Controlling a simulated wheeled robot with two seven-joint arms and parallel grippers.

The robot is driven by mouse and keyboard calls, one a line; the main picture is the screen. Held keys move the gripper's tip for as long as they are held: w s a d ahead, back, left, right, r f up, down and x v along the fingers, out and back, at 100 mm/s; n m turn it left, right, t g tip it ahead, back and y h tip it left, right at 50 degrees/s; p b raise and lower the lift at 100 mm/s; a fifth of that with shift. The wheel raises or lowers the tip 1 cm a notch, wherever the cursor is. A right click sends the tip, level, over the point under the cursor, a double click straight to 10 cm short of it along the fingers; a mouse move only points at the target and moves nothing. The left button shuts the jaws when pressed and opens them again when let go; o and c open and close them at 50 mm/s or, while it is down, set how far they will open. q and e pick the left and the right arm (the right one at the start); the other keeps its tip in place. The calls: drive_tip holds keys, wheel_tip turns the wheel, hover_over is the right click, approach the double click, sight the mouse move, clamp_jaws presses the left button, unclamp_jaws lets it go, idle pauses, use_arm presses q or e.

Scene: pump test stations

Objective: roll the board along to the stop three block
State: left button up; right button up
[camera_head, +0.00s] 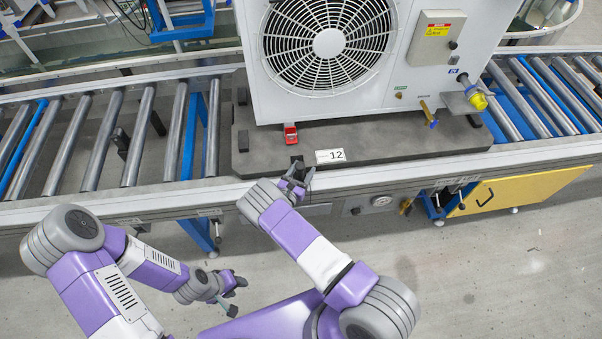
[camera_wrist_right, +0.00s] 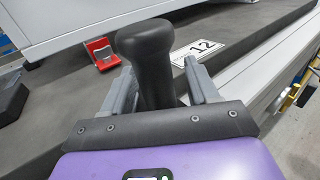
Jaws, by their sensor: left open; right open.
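The dark grey board (camera_head: 390,142) lies on the roller conveyor and carries a large white fan unit (camera_head: 395,85). Its front edge has a label reading 12 (camera_head: 330,156), also in the right wrist view (camera_wrist_right: 197,51). My right gripper (camera_head: 297,181) is at the board's front edge. In the right wrist view, a black upright handle (camera_wrist_right: 148,62) stands between its open fingers; firm contact is not visible. My left gripper (camera_head: 232,300) is open and empty, low in front of the conveyor. I cannot tell which block is stop three.
Bare rollers (camera_head: 97,146) lie left of the board, with a small black block (camera_head: 121,140) among them. More rollers (camera_head: 550,90) lie to the right. A red part (camera_head: 291,134) sits on the board. A yellow panel (camera_head: 520,191) hangs under the rail (camera_head: 140,200).

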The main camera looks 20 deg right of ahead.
drive_tip(key=shift+c, duration=0.4)
clamp_jaws()
drive_tip(key=shift+f, duration=0.1)
idle(0.8)
